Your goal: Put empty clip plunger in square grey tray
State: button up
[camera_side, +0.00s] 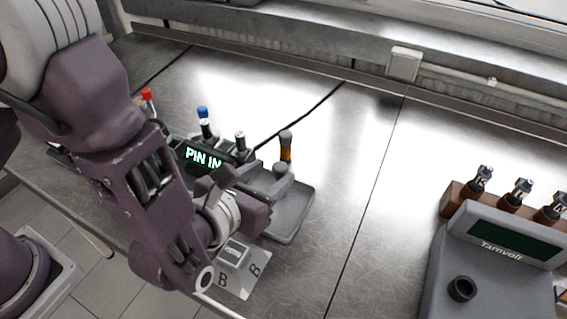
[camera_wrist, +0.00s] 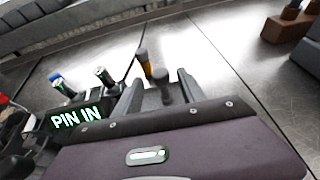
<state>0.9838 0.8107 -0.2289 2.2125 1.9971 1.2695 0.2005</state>
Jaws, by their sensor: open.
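The square grey tray (camera_side: 297,222) lies on the metal bench, partly behind my gripper in the side view. My gripper (camera_side: 254,182) is over the tray's near left part; its two fingers (camera_wrist: 160,82) are apart in the wrist view. A grey round-topped piece (camera_side: 280,170) shows between the fingers in the wrist view (camera_wrist: 163,88), not visibly clamped. I cannot tell which piece is the empty clip plunger.
A dark unit with a lit "PIN IN" sign (camera_side: 203,157) stands left of the tray, with blue-capped (camera_side: 203,114) and pale-topped (camera_side: 240,140) pieces by it. A "B" card (camera_side: 257,270) lies in front. A grey Tarnvolt device (camera_side: 490,270) stands right. The bench between is clear.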

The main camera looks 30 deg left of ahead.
jog(key=v, duration=0.5)
jog(key=s+a+r+n+g+y, duration=0.1)
jog(key=a+r+n+g+y, duration=0.15)
jog(key=a+n, duration=0.45)
jog(key=s+a+r+n+g+y, duration=0.1)
jog(key=a+r+n+y, duration=0.3)
jog(key=a, duration=0.5)
jog(key=s+a+r+n+g+y, duration=0.2)
jog(key=a+r+n+y, duration=0.1)
jog(key=a+n, duration=0.4)
jog(key=s+a+n+g+h, duration=0.4)
jog(key=s+n+g, duration=0.1)
jog(key=s+n, duration=0.5)
jog(key=s+d+r+n+t+h, duration=0.1)
jog(key=d+r+n+t+h, duration=0.1)
jog(key=d+r+n+h, duration=0.2)
jog(key=d+n, duration=0.2)
jog(key=n, duration=0.2)
jog(key=shift+s+r+n+t+h, duration=0.15)
jog(key=shift+r+n+t+h, duration=0.15)
jog(key=shift+t+h, duration=0.05)
